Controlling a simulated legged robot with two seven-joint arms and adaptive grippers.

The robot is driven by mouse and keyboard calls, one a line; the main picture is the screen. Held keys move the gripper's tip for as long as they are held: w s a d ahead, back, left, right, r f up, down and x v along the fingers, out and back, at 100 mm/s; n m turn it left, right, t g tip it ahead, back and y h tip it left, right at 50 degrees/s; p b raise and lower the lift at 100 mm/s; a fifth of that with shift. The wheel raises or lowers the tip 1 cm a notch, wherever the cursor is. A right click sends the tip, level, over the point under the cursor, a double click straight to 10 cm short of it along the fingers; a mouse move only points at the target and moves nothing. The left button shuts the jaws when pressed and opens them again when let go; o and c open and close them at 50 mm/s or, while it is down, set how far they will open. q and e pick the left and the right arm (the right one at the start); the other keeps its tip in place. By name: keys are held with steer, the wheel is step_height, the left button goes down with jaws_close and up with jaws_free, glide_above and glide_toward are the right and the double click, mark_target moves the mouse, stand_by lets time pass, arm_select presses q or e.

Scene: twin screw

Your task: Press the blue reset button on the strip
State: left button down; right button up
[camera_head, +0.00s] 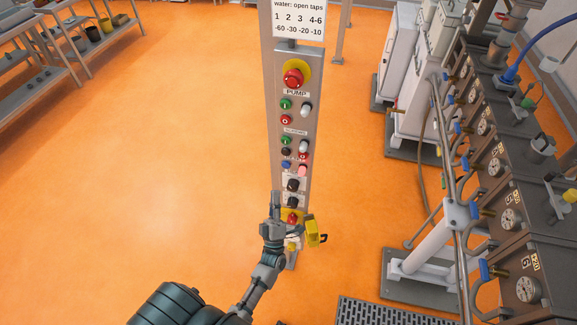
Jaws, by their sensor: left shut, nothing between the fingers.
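The strip (313,125) is a tall, narrow grey panel of buttons and knobs standing in the middle of the view. The small blue button (286,165) is in its left column, below a black button and left of a pinkish-red lamp. My left gripper (276,196) is shut and empty, with its fingers pointing up the picture. In the picture its tip lies below the blue button, by the strip's lower left edge. I cannot tell whether it touches the strip. My right gripper is not in view.
Near my left gripper are two black knobs (292,185), a red knob (292,218) on a yellow plate, and a yellow padlock (313,233). A red mushroom button (293,77) is higher up. Pipes and gauges (486,123) stand at right. The orange floor (150,150) is clear at left.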

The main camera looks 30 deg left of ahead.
mark_target(284, 163)
arm_select(q)
steer(key=shift+w, duration=0.1)
steer(key=w+a+b, duration=0.2)
steer(key=w+b, duration=0.1)
steer(key=w, duration=0.5)
steer(key=shift+w+b, duration=0.25)
steer(key=shift+b, duration=0.05)
steer(key=shift+w+a, duration=0.1)
steer(key=shift+w, duration=0.05)
stand_by(1.2)
steer(key=shift+w, duration=0.2)
steer(key=shift+w+a+b, duration=0.15)
steer(key=shift+w+b, duration=0.3)
steer(key=shift+b, duration=0.05)
stand_by(0.7)
steer(key=shift+s, duration=0.1)
steer(key=shift+s+d+p, duration=0.2)
steer(key=shift+s+p, duration=0.2)
steer(key=shift+s, duration=0.4)
